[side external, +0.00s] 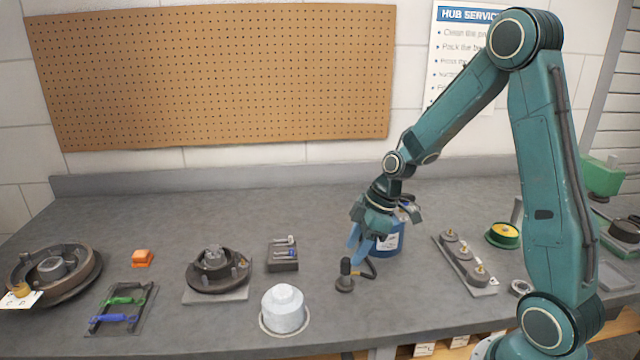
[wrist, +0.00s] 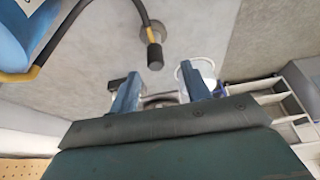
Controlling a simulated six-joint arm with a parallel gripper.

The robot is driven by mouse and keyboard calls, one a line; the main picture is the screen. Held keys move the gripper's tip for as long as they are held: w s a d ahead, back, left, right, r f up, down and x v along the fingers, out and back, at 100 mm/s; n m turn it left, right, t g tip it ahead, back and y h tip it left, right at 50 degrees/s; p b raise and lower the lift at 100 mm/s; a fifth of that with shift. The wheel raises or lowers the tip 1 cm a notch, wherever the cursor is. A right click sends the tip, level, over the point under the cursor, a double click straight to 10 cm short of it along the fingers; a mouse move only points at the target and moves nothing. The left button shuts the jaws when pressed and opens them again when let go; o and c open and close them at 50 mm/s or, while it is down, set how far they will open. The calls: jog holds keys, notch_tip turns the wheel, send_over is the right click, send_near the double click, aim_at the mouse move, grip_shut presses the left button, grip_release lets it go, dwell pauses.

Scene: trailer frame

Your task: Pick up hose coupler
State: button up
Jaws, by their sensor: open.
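The hose coupler appears to be the dark upright cylinder (side external: 346,266) on a round grey foot near the front middle of the bench. In the wrist view a black cylindrical end (wrist: 154,55) on a curved black hose lies just beyond the fingertips, roughly in line with the gap. My gripper (side external: 358,250) is open with its blue fingers pointing down, just above and slightly right of the coupler. In the wrist view the open fingers (wrist: 160,78) have nothing clamped between them. Whether a fingertip touches the coupler cannot be told.
A blue can (side external: 388,240) stands close behind my gripper. A white domed container (side external: 285,309) is front left, and a tray with several brass-topped parts (side external: 464,262) is right. A dark hub (side external: 217,268) and a small block with tools (side external: 283,258) stand left.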

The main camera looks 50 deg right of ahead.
aim_at(342, 272)
jog(key=shift+w+d+f, duration=0.15)
jog(key=shift+d+f, duration=0.05)
jog(key=shift+f, duration=0.25)
jog(key=shift+x, duration=1.15)
jog(key=shift+x, duration=2.55)
jog(key=shift+c, duration=0.5)
grip_shut()
